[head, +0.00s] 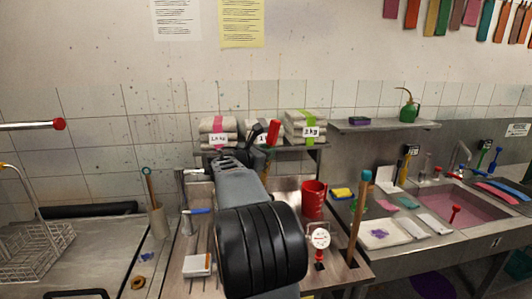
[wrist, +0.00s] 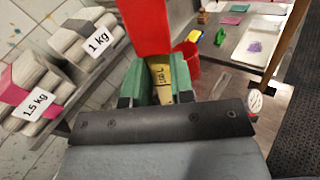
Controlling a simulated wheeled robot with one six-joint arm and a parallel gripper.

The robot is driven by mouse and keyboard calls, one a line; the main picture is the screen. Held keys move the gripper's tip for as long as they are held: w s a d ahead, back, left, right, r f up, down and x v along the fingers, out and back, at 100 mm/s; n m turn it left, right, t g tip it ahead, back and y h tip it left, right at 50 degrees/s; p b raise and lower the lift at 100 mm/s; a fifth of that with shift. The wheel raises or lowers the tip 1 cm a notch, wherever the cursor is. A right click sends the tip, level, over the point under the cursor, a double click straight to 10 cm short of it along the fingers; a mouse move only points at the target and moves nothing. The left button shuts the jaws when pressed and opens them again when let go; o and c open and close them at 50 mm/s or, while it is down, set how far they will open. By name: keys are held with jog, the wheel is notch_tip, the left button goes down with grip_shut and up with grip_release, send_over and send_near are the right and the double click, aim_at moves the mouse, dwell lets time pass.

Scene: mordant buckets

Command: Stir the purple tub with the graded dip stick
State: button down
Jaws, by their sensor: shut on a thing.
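My gripper (wrist: 162,88) is shut on a tan stick (wrist: 160,72) with dark graduation marks and a red block-shaped top (wrist: 145,25), which looks like the graded dip stick. In the head view the red top (head: 273,131) rises above my gripper (head: 266,150), in front of the back shelf. The lower part of the stick is hidden behind my arm. A dark purple tub (head: 432,286) stands low under the sink counter at the lower right. The bottom picture edge cuts it off, and its contents cannot be made out.
A red beaker (head: 313,199) stands on the bench right of my arm. A teal-topped wooden stick (head: 358,215) stands upright at the bench's right. Weighted sacks (head: 305,126) lie on the shelf. A pink-filled sink (head: 468,208) and a green bucket (head: 518,265) are farther right.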

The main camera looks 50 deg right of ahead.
notch_tip(320, 180, up, 11)
jog(key=p, duration=0.5)
dwell(0.7)
